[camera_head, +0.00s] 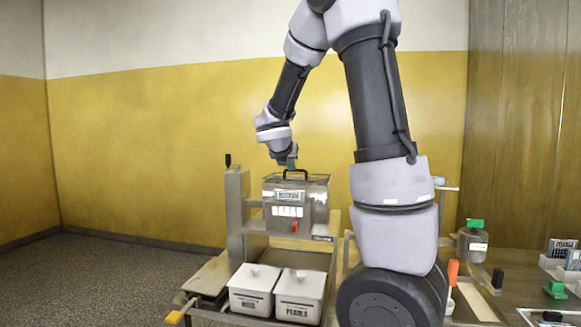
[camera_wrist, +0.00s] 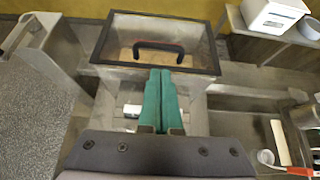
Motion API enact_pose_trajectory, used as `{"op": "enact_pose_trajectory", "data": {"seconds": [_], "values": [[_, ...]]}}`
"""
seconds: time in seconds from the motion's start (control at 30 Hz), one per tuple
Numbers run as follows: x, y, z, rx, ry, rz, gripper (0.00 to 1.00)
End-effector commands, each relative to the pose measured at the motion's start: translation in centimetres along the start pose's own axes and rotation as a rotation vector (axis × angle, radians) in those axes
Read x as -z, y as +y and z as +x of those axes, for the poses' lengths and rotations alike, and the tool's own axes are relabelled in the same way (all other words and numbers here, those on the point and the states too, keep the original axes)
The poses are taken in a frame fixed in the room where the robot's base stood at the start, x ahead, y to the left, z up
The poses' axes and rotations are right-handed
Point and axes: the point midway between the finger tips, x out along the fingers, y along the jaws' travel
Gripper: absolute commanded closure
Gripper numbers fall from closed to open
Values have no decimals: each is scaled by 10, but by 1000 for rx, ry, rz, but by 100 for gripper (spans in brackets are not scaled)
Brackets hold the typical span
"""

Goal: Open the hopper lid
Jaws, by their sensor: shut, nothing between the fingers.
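The metal hopper (camera_head: 296,212) stands on the machine in the middle of the head view, with a label, a white strip and a small red part on its front. Its clear, black-framed lid (camera_wrist: 112,45) lies shut on top in the wrist view. The dark lid handle (camera_wrist: 158,47) arches up from the lid; it also shows in the head view (camera_head: 297,171). My gripper (camera_wrist: 160,72) has its green fingers pressed together and empty. The fingertips are close to the handle's near side in the wrist view; I cannot tell whether they touch it. My gripper is above the hopper in the head view (camera_head: 291,166).
Two white lidded bins (camera_head: 252,290) (camera_head: 300,297) sit in front of the hopper. A metal post (camera_head: 237,210) stands left of it. A container with a green top (camera_head: 472,240) and an orange-handled tool (camera_head: 453,273) are at the right. A white box (camera_wrist: 275,14) is behind right.

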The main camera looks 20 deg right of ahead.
Motion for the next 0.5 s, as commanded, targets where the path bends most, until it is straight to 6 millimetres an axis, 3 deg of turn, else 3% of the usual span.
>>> {"op": "enact_pose_trajectory", "data": {"seconds": [0.2, 0.5], "values": [[0, 0, 42, 4, 0, -3, 100], [-1, 0, 70, 1, -1, 0, 100]]}}
